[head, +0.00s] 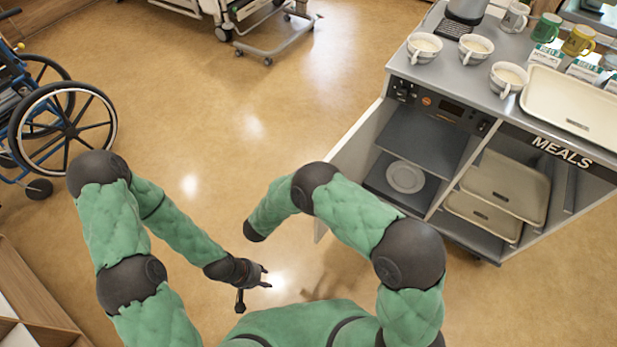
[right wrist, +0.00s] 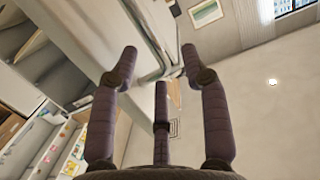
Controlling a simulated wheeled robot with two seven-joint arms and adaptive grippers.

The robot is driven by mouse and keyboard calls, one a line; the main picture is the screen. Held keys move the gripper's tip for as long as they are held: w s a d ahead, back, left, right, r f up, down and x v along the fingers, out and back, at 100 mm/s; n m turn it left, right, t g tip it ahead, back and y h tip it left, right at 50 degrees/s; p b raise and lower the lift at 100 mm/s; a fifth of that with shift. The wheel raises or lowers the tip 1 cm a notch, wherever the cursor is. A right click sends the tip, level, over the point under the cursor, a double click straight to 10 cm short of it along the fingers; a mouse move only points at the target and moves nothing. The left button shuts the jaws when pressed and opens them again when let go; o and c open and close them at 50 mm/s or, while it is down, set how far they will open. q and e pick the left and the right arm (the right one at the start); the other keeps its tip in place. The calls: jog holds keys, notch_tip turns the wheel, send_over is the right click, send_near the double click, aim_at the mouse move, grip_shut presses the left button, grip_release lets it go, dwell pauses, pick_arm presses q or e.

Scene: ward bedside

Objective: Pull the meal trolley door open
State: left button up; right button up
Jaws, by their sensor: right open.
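The meal trolley (head: 560,150), marked MEALS, stands at the right in the head view. Its pale door panel (head: 352,152) stands swung out from the trolley's left front edge, and the compartment behind it shows open. My right arm covers part of the panel's lower side. My right gripper (right wrist: 160,62) is open, with fingers apart, in the right wrist view; it is hidden in the head view. A pale panel edge shows beyond its fingers, and I cannot tell whether they touch it. My left gripper (head: 256,279) is open and empty over the floor, apart from the trolley.
Cups (head: 425,47), mugs and a tray (head: 572,105) are on the trolley top. A plate (head: 405,177) and trays (head: 505,187) are inside. A wheelchair (head: 60,125) stands at the left and a bed base (head: 265,30) at the back. The floor between is clear.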

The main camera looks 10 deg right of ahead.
pick_arm(q)
jog(key=shift+f, duration=0.1)
pick_arm(e)
jog(key=a, duration=0.7)
jog(key=shift+w+a, duration=0.2)
jog(key=shift+w, duration=0.25)
dwell(0.9)
